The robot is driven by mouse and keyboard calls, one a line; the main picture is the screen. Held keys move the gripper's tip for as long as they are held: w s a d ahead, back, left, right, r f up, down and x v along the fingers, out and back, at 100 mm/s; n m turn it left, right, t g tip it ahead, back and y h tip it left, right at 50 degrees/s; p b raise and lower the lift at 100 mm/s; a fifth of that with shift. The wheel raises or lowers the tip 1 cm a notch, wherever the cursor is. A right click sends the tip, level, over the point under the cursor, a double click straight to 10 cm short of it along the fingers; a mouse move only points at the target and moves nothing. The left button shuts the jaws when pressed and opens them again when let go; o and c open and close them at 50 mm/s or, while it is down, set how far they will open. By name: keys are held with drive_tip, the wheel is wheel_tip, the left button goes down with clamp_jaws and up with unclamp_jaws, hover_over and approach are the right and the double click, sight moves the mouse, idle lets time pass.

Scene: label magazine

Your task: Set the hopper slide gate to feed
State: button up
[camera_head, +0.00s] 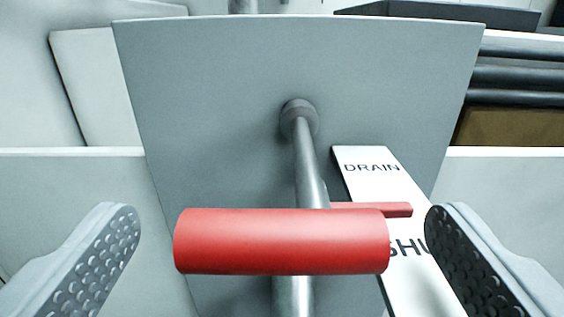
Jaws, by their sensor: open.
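The slide gate's red cylindrical handle (281,241) lies crosswise in the lower middle of the head camera view, on the end of a grey metal rod (308,165). The rod runs back to a round fitting on a grey plate (215,110). A white label strip (375,180) to the right reads DRAIN, with "SHU" partly hidden below it. A thin red pointer (398,209) lies over the strip between the two words. No feed mark is in view. My gripper (281,250) is open, with one finger beyond each end of the handle. I see a gap at both sides.
Dark horizontal bars (520,75) and a brown panel (510,126) stand at the back right. Pale panels (95,85) lie at the left. Little stands between my fingers besides the handle and rod.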

drive_tip(key=shift+w, duration=1)
drive_tip(key=shift+c, duration=0.2)
drive_tip(key=c, duration=1.3)
drive_tip(key=shift+s+f, duration=0.1)
drive_tip(key=shift+s, duration=3.55)
drive_tip(key=o, duration=1.3)
drive_tip(key=shift+s, duration=0.1)
drive_tip(key=shift+o, duration=0.2)
drive_tip(key=shift+s, duration=0.1)
